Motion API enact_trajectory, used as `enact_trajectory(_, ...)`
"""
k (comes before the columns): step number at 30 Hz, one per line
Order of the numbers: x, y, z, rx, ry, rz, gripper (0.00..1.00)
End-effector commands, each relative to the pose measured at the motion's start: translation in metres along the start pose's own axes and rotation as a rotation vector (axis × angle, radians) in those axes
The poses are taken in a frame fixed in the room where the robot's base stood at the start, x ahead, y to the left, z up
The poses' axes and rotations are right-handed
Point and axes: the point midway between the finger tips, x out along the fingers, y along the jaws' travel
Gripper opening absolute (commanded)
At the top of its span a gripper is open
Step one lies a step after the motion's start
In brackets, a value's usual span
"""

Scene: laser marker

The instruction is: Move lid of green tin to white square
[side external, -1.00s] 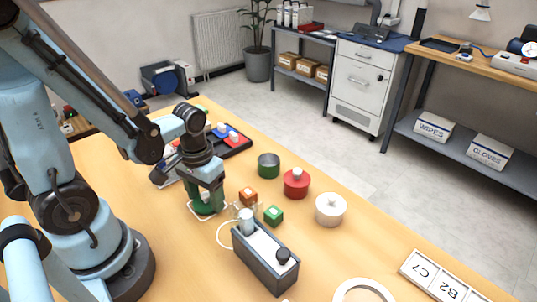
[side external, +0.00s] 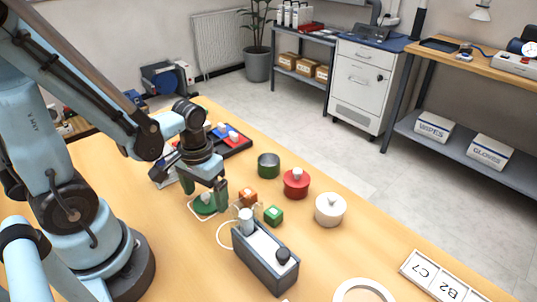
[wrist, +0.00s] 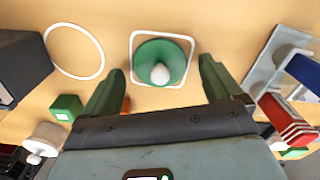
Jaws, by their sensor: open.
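The green lid (side external: 205,204) with a pale knob lies inside the white square outline (side external: 193,208) on the table. In the wrist view the lid (wrist: 160,64) is inside the square outline (wrist: 133,42), its knob facing me. The green tin (side external: 268,166) stands lidless farther back on the table. My gripper (side external: 205,198) is open with its fingers spread, just above the lid and to either side of it. In the wrist view my gripper (wrist: 160,80) has nothing between its fingers.
A red tin (side external: 296,184) and a white tin (side external: 330,210), both lidded, stand to the right. An orange block (side external: 248,197), a green block (side external: 273,215) and a grey box device (side external: 266,258) are close to my gripper. A dark tray (side external: 236,146) lies behind.

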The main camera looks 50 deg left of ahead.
Motion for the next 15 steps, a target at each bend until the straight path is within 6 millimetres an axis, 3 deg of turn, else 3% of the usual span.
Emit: enact_trajectory(15,-0.049,0.000,0.001,0.000,0.000,0.000,0.93)
